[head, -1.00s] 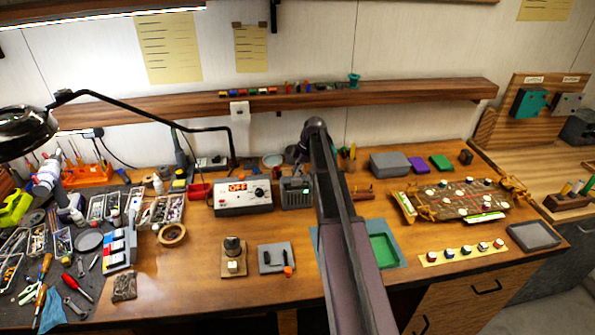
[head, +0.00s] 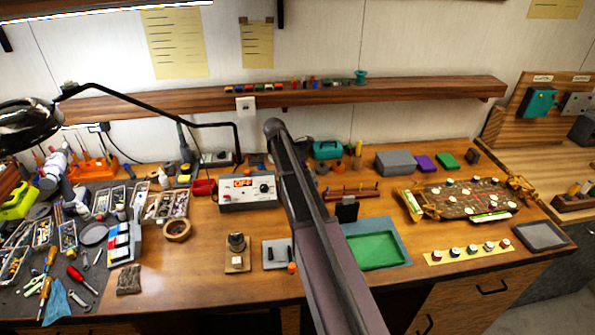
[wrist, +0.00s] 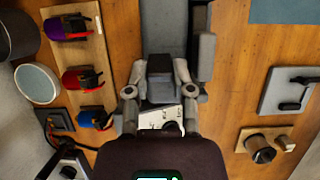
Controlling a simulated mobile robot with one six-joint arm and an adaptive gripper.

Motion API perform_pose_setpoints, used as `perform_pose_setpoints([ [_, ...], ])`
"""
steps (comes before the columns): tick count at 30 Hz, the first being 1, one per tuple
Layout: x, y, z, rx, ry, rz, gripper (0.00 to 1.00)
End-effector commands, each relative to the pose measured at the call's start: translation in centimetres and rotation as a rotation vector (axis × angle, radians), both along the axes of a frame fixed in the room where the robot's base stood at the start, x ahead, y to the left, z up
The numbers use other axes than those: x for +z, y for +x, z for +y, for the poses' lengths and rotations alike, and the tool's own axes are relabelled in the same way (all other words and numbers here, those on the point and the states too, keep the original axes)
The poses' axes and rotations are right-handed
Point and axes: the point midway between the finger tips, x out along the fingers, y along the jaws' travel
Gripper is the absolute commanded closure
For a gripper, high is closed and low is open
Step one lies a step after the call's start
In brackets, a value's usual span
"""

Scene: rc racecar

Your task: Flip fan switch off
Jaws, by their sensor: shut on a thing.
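In the wrist view my gripper (wrist: 160,88) points down at the bench, its fingers closed about a dark block (wrist: 160,68). This block may be part of the small fan unit; I cannot make out its switch. Just below it is a white panel with a black knob, seemingly the edge of the white control box (head: 246,191). In the head view that box has an orange OFF display and a dial. My arm covers the spot right of the box, hiding the fan unit and my gripper there.
A grey plate with a black handle (wrist: 292,92) and a wooden block with a cylinder (wrist: 264,145) lie right. A green tray (head: 375,251) is right of my arm in the head view.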

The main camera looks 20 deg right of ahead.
Motion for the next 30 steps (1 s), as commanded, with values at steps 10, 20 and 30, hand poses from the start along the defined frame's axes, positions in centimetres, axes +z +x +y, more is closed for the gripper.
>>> perform_pose_setpoints([
  [10, -0.16, -0.09, 0.41, 0.000, -0.065, 0.023, 1.00],
  [20, -0.10, -0.06, 0.37, 0.001, -0.066, 0.023, 0.63],
  [30, -0.07, 0.02, 0.28, 0.000, -0.069, 0.021, 0.54],
])
